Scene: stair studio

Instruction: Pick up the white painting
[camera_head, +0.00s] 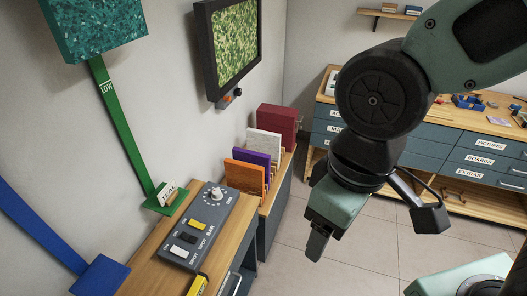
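The white painting (265,143) is a pale, speckled flat panel. It stands upright in a row on a wooden-topped cabinet, behind a purple panel and in front of a dark red one. Its lower part is hidden by the purple panel. My gripper (318,246) hangs over the floor, right of and nearer than the painting, pointing down and apart from it. Its fingers overlap from this side, so I cannot see any gap between them. Nothing shows below the fingertips.
The row also holds an orange panel (246,176), the purple panel (257,161) and the dark red panel (280,126). A grey switch box (205,226) sits on the near bench. Labelled drawers (441,155) line the back. Tiled floor (370,235) is open between.

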